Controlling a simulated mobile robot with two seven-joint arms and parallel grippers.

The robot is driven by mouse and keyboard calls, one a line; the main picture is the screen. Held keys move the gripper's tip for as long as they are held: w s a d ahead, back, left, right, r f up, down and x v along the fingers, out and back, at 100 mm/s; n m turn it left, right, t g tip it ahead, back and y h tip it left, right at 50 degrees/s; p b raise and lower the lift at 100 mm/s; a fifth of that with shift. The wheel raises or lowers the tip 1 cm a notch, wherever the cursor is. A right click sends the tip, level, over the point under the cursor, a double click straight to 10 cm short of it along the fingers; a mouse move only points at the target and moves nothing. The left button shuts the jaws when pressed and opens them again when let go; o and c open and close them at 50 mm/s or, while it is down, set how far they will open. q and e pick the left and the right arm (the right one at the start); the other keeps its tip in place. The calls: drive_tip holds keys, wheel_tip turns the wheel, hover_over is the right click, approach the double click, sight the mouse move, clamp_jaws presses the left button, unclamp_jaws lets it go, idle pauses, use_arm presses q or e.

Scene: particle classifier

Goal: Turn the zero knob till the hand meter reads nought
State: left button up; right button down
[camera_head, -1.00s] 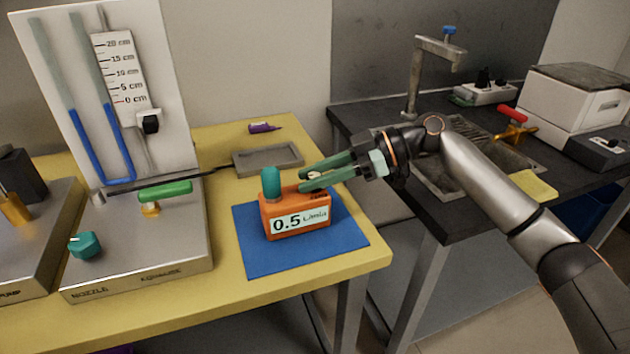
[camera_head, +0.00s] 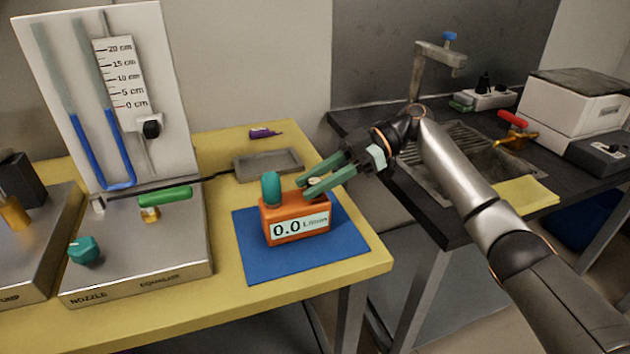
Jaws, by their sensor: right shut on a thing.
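The orange hand meter (camera_head: 273,223) stands on a blue mat (camera_head: 260,263) on the yellow table. Its display reads 0.0, with small unit letters that are blurred. A teal rounded part (camera_head: 271,189) stands upright on its top left. My right gripper (camera_head: 311,192) reaches in from the right with its green fingers at the meter's top right. It is shut on the zero knob there, which the fingers mostly hide. My left gripper does not show.
A manometer board (camera_head: 172,110) with blue liquid stands at the left, behind a metal box with a teal nozzle knob (camera_head: 84,249) and a green-handled valve (camera_head: 165,196). A grey tray (camera_head: 268,165) lies behind the meter. A dark bench with a sink is at right.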

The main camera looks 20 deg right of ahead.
drive_tip(key=c, duration=0.6)
unclamp_jaws()
drive_tip(key=shift+d+r, duration=0.1)
drive_tip(key=shift+d, duration=0.1)
drive_tip(key=v, duration=0.4)
drive_tip(key=shift+d+r, duration=0.2)
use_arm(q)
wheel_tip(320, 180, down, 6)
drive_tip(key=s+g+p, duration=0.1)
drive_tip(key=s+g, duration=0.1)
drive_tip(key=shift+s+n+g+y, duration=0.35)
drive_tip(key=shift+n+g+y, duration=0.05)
use_arm(e)
approach(315, 181)
drive_tip(key=shift+v, duration=1.2)
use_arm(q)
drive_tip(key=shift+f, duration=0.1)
